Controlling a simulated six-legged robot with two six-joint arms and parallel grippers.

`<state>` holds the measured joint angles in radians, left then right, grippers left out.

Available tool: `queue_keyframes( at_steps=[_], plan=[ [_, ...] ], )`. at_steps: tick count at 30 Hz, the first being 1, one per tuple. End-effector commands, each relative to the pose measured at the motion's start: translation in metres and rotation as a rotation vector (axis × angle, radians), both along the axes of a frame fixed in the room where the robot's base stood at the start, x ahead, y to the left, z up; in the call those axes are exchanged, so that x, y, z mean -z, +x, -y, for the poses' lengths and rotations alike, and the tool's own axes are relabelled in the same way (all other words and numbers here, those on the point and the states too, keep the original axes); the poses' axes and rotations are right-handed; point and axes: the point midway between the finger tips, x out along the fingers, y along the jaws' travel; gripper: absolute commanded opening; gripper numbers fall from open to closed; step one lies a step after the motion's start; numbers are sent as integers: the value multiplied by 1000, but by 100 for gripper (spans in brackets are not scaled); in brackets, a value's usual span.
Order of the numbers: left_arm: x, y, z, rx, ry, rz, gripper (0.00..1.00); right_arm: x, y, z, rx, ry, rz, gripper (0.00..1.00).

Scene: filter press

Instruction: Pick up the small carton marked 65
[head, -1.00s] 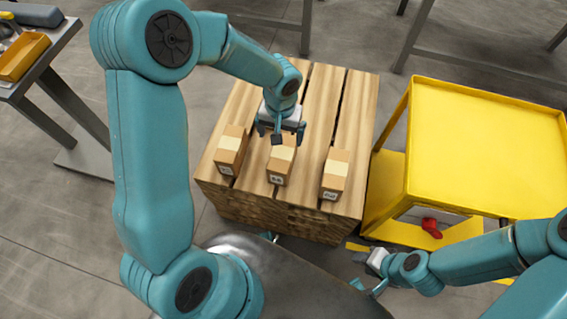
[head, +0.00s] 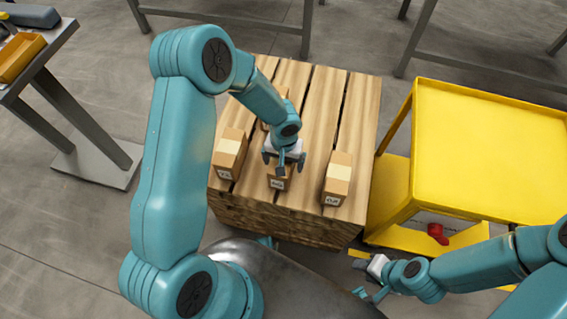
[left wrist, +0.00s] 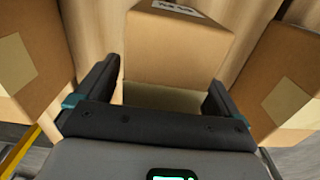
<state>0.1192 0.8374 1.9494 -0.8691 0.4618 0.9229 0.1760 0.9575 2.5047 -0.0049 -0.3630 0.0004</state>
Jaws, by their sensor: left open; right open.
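Three small brown cartons with pale tape stand in a row on a wooden pallet (head: 325,95): left carton (head: 229,153), middle carton (head: 279,183), right carton (head: 337,180). Their front labels are too small to read surely, so I cannot tell for certain which is 65. My left gripper (head: 283,164) is open over the middle carton and partly hides it. In the left wrist view the carton (left wrist: 175,48) lies between and ahead of the open fingers, with a blurred label at its top edge. My right gripper (head: 368,281) is open and empty, low beside the yellow cart.
The yellow cart (head: 490,140) stands right of the pallet, with a red object (head: 437,233) low in it. A grey table with an orange tray (head: 22,55) is at far left. Neighbouring cartons flank my left gripper closely. A brown patch behind its wrist is unclear.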

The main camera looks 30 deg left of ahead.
Motion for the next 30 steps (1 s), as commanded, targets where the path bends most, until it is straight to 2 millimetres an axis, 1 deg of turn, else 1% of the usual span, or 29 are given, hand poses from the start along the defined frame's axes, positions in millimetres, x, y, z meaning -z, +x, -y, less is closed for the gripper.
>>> queue_keyframes(
  at_steps=[2, 3, 5, 6, 8, 9, 10, 17, 20, 22, 26, 30],
  plan=[
    [0, 0, -1, -1, 0, 0, 96, 0, 0, 0, 0, 0, 0, 43],
    [0, 1, -1, -1, 0, 0, 89, 0, 0, 0, 0, 0, 0, 43],
    [-1, 1, -1, -1, 0, 0, 70, 0, 0, 0, 0, 0, 0, 43],
    [-1, 1, -1, -1, 0, 0, 57, 0, 0, 0, 0, 0, 0, 43],
    [-1, 1, -1, -1, 0, 0, 37, 0, 0, 0, 0, 0, 0, 43],
    [-1, 1, -1, -1, 0, 0, 24, 0, 0, 0, 0, 0, 0, 43],
    [-1, 1, -1, -1, 0, 1, 20, 0, 0, 0, 0, 0, 0, 43],
    [-2, 1, -1, -1, 0, 1, 20, -1, 0, 0, 0, 0, 0, 43],
    [-7, 1, -1, 0, 0, 2, 20, -2, 0, 0, 0, 0, 0, 43],
    [-14, 2, -1, 0, 1, 3, 20, -4, 0, 0, 0, 0, 0, 43],
    [-36, 2, -1, -2, 0, 4, 20, -10, 0, 0, 0, 0, 0, 43],
    [-73, 2, -1, -1, 1, 7, 20, -19, 0, 0, 0, 0, 0, 43]
  ],
)
